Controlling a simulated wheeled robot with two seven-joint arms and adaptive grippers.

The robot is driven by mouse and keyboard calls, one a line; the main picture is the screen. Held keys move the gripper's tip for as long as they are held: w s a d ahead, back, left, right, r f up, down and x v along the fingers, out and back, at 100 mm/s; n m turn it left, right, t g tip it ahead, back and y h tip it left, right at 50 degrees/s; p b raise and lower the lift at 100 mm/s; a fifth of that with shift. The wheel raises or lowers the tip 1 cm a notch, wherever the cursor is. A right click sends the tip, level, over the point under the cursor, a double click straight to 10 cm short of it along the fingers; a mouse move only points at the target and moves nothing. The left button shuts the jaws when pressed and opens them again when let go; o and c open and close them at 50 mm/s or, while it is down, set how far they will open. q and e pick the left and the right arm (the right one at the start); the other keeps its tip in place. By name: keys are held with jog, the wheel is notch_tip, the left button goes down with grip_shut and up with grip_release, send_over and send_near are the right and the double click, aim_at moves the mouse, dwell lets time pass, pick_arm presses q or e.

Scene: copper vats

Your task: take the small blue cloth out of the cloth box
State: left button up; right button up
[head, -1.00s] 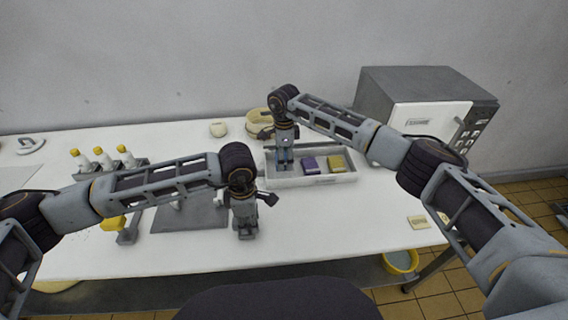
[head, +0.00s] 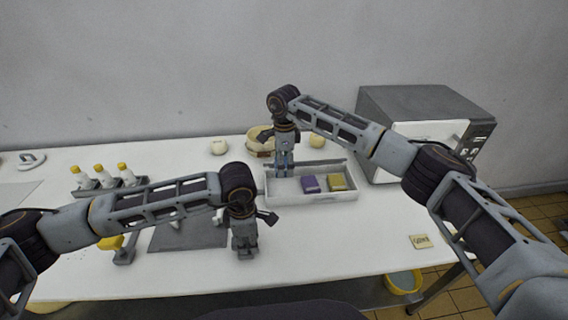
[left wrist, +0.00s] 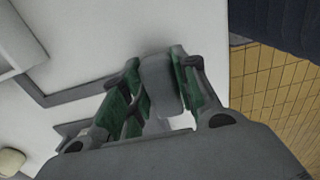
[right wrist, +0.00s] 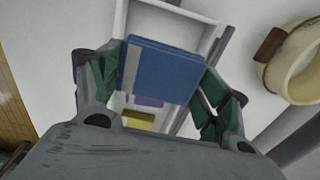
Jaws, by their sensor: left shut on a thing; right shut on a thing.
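The cloth box (head: 318,198) is a long pale open box at the back middle of the table. My right gripper (head: 284,168) is over its left end. In the right wrist view the right gripper is shut on the small blue cloth (right wrist: 160,72), a flat folded square between its fingers. A purple cloth (head: 314,184) and a yellow cloth (head: 341,182) lie in the box to the right. My left gripper (head: 243,248) is low at the table's front, shut on a grey object (left wrist: 162,85) that its fingers partly hide.
A grey mat (head: 188,236) lies left of my left gripper. A rack of yellow-capped bottles (head: 105,180) stands at the left. A round cream container (head: 259,142) is behind the box, and a grey-and-white appliance (head: 425,125) stands right. The front right is mostly clear.

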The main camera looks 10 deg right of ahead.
jog(key=shift+r, duration=0.1)
jog(key=shift+r, duration=3.4)
jog(key=shift+s, duration=0.1)
jog(key=s+r, duration=0.3)
jog(key=s, duration=1.2)
jog(key=shift+s, duration=0.4)
pick_arm(q)
jog(key=shift+r+p, duration=0.3)
jog(key=shift+r, duration=0.65)
pick_arm(e)
jog(key=shift+r, duration=0.25)
pick_arm(q)
jog(key=o, duration=1.1)
jog(key=shift+r, duration=0.2)
